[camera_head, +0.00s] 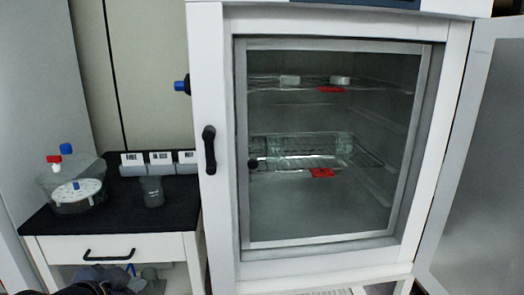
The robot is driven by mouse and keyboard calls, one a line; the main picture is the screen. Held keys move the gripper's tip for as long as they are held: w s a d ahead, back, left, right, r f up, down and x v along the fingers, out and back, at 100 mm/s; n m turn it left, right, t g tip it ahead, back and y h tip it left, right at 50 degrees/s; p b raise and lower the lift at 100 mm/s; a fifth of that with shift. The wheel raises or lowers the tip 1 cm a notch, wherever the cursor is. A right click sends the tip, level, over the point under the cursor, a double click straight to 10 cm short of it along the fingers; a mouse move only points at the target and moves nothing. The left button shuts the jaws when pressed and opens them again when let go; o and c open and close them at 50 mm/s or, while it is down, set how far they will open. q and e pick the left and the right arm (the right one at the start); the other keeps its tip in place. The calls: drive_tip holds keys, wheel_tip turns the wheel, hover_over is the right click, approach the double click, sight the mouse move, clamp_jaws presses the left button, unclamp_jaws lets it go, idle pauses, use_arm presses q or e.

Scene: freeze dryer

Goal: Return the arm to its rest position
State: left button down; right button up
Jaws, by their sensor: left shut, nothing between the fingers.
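My left gripper (102,288) is low at the bottom left edge of the head view, in front of the small table's lower part. Only a dark part of it shows, and the rest is cut off by the frame. It is shut and empty, apart from the freeze dryer (217,60). My right gripper is not in view. The freeze dryer's glass-fronted door looks closed, with a black handle (209,150) on its left side.
Behind the glass are wire shelves with clear glassware (300,148) and red pieces (322,173). The black-topped table (110,215) at left holds a round lidded container (77,197), a grey beaker (152,191) and labelled boxes (160,163). A grey panel (485,160) stands at right.

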use_arm(q)
drive_tip(key=s+d+f+n+g+h, duration=0.1)
drive_tip(key=s+d+f+n+g, duration=0.2)
drive_tip(key=s, duration=0.5)
drive_tip(key=s+d+f+n+g+h, duration=0.1)
drive_tip(key=s+d+f+n+g, duration=0.1)
drive_tip(key=s+f+n, duration=0.5)
wheel_tip(320, 180, up, 24)
drive_tip(key=s+m+p, duration=0.1)
drive_tip(key=m+p, duration=0.1)
drive_tip(key=p, duration=2)
drive_tip(key=shift+s+a+f, duration=0.15)
drive_tip(key=shift+f, duration=0.1)
